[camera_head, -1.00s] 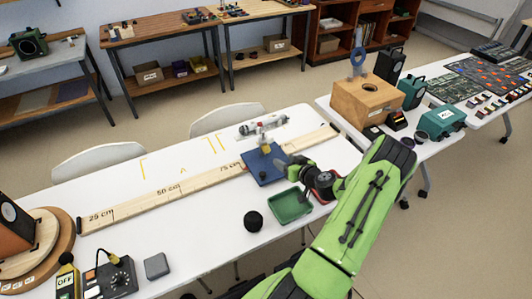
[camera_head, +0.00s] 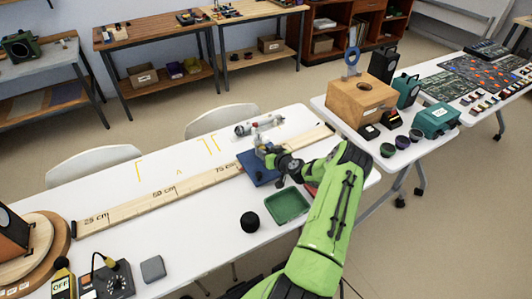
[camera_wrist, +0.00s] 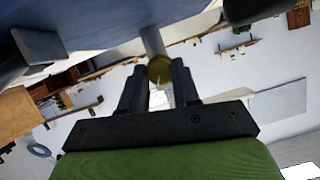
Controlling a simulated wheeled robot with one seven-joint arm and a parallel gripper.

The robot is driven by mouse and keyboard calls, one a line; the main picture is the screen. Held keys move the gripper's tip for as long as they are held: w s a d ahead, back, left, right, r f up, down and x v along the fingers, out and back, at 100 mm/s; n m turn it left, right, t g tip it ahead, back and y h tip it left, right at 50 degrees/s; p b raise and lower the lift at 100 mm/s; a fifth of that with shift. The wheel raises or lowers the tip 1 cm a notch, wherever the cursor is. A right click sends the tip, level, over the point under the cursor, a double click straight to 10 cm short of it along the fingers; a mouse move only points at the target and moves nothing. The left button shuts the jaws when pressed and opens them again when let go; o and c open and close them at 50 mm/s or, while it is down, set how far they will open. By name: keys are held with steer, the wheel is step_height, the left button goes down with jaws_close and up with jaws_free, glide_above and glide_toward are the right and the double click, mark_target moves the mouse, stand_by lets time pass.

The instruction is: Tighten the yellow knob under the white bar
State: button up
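The yellow knob (camera_wrist: 159,70) shows in the wrist view at the end of a grey rod. My gripper (camera_head: 270,158) is at the stand, and its dark fingers hide the knob in the head view. In the wrist view my gripper's fingertips (camera_wrist: 159,66) are on either side of the knob, with a gap between the fingers below it. I cannot tell whether both fingers press on it.
A wooden ruler (camera_head: 167,194) runs along the white table beside the blue base. A wooden box (camera_head: 360,101) stands on the side table.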

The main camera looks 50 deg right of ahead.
steer(key=c, duration=0.5)
steer(key=shift+o, duration=0.2)
steer(key=m+b, duration=0.1)
steer(key=b, duration=0.1)
steer(key=y+b, duration=0.1)
steer(key=shift+d+f+m+b, duration=0.15)
steer(key=shift+f+m+b, duration=0.2)
steer(key=shift+m+b, duration=0.05)
steer(key=shift+r+m+t+y+b, duration=0.1)
steer(key=shift+m+t+y+b, duration=0.35)
steer(key=shift+b, duration=0.35)
steer(key=shift+r+m, duration=0.15)
steer(key=shift+m, duration=0.1)
steer(key=o, duration=1.1)
steer(key=shift+c, duration=0.2)
steer(key=shift+s, duration=0.1)
